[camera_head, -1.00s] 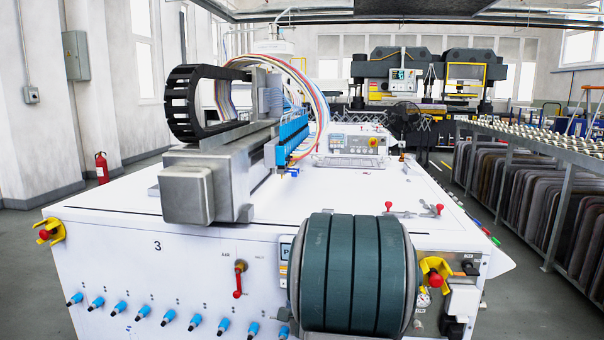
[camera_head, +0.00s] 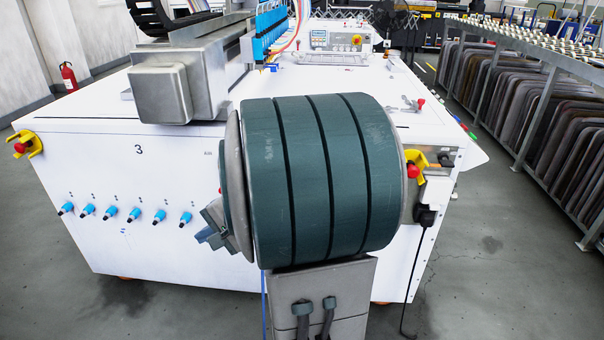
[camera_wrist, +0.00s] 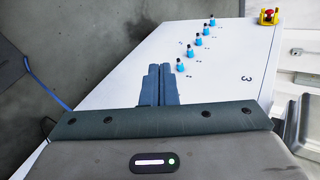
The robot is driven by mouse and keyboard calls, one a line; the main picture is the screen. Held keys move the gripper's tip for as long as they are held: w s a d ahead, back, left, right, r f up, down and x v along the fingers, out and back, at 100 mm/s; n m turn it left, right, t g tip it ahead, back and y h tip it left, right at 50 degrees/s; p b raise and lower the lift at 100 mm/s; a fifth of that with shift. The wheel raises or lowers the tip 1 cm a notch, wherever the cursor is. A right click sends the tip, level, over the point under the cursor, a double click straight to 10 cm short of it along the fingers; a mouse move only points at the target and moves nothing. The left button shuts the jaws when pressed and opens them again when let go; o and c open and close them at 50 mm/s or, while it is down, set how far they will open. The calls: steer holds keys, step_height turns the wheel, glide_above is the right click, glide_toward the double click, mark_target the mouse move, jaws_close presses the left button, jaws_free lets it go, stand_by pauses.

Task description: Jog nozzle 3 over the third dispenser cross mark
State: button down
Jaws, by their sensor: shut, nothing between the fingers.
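The blue nozzle row (camera_head: 270,32) hangs along the gantry beam (camera_head: 215,65) at the top of the head view. I cannot pick out nozzle 3 in it. No dispenser cross mark can be made out on the white machine top (camera_head: 290,82). The control panel (camera_head: 336,40) with its yellow-and-red button stands on the far part of the top. My gripper (camera_wrist: 160,72) is shut and empty in the wrist view, in front of the white front face (camera_wrist: 225,65). In the head view my arm covers part of that face.
Several blue-tipped knobs (camera_head: 112,213) stick out of the front face, left of my arm. Red emergency stops sit at the left corner (camera_head: 24,146) and right corner (camera_head: 414,168). A rack of dark panels (camera_head: 530,110) stands right. Grey floor (camera_head: 480,260) between is clear.

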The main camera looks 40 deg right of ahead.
steer(key=s+a+f+n+g, duration=0.1)
steer(key=s+a+n+g, duration=0.5)
steer(key=a, duration=0.3)
steer(key=s+n+g+h, duration=0.2)
steer(key=s+n+h, duration=0.3)
steer(key=s, duration=0.5)
steer(key=shift+s+d+f+n, duration=0.15)
steer(key=shift+d+n, duration=0.15)
steer(key=shift+n, duration=1.1)
steer(key=shift+a, duration=0.1)
